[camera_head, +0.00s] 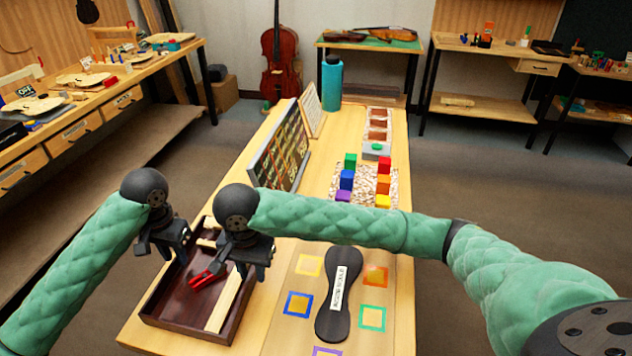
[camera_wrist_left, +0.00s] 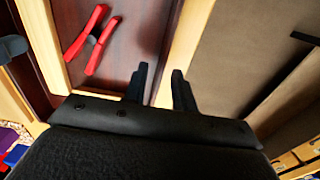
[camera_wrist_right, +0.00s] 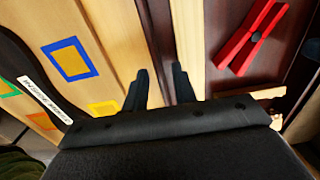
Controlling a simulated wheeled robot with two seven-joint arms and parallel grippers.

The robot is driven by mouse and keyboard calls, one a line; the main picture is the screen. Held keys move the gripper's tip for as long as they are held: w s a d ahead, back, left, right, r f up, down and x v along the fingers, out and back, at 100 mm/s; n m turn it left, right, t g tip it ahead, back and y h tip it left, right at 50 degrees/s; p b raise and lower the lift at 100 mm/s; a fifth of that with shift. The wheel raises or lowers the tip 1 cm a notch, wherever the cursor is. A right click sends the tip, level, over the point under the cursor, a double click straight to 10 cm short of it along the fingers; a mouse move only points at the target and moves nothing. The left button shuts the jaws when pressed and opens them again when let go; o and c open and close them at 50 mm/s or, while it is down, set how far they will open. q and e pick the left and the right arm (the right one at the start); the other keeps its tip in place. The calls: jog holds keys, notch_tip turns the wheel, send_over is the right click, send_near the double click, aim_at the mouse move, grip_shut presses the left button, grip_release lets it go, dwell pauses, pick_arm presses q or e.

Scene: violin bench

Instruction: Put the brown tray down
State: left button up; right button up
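The brown tray (camera_head: 157,322) has dark red-brown walls and sits at the near left of the table; I see no clear gap under it.
Farther back are coloured blocks (camera_head: 364,180), a dark upright board (camera_head: 282,150) and a blue bottle (camera_head: 331,85). The table's left edge runs close to the tray.

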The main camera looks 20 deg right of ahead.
pick_arm(q)
notch_tip(320, 180, up, 11)
jog(key=shift+r, duration=0.15)
pick_arm(e)
notch_tip(320, 180, up, 12)
dwell(1.0)
dwell(0.4)
